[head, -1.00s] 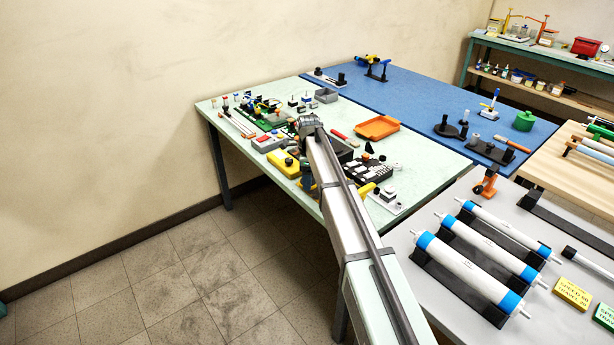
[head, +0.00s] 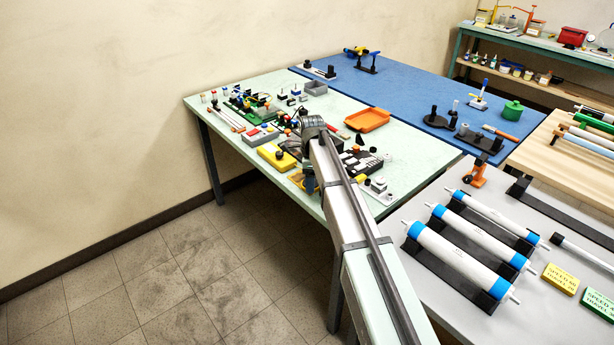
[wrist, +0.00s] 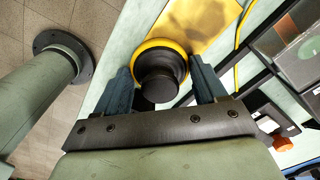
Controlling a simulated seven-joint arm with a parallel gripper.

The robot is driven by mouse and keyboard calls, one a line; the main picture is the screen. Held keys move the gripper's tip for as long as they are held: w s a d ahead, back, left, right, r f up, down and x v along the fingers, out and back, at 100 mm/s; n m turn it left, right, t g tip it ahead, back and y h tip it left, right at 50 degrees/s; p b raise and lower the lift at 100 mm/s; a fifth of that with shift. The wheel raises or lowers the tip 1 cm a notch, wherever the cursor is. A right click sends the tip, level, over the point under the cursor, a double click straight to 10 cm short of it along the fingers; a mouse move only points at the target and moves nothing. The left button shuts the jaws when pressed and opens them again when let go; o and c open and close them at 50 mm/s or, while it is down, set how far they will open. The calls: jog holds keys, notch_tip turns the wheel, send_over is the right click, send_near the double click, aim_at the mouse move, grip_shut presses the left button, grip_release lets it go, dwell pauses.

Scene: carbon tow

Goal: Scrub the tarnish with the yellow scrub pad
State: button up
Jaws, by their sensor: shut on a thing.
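The yellow scrub pad (wrist: 143,48) is a round pad with a black knob on top. In the wrist view my gripper (wrist: 160,84) is shut on the knob, one blue-grey finger on each side. The tarnish (wrist: 207,12) is a dark, blurry smudge on a golden plate (wrist: 188,43) at the top of the wrist view. The pad overlaps the plate's near left part; I cannot tell whether it touches the surface. In the head view my gripper (head: 308,181) is at the green table's front edge, and my arm hides much around it.
A yellow block with a black knob (head: 277,156) lies left of my gripper in the head view. A black panel (head: 360,162) and an orange tray (head: 367,120) lie to the right and behind. A yellow cable (wrist: 240,40) runs beside the plate.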

aim_at(297, 176)
jog(key=shift+s+d+f, duration=0.15)
jog(key=shift+s+d, duration=0.4)
jog(key=shift+s, duration=0.05)
jog(key=shift+w+a+r, duration=0.2)
jog(key=shift+w+a, duration=1.6)
jog(key=shift+w, duration=0.05)
jog(key=shift+w+a+f, duration=0.1)
jog(key=shift+w+a, duration=1.25)
jog(key=shift+a, duration=0.05)
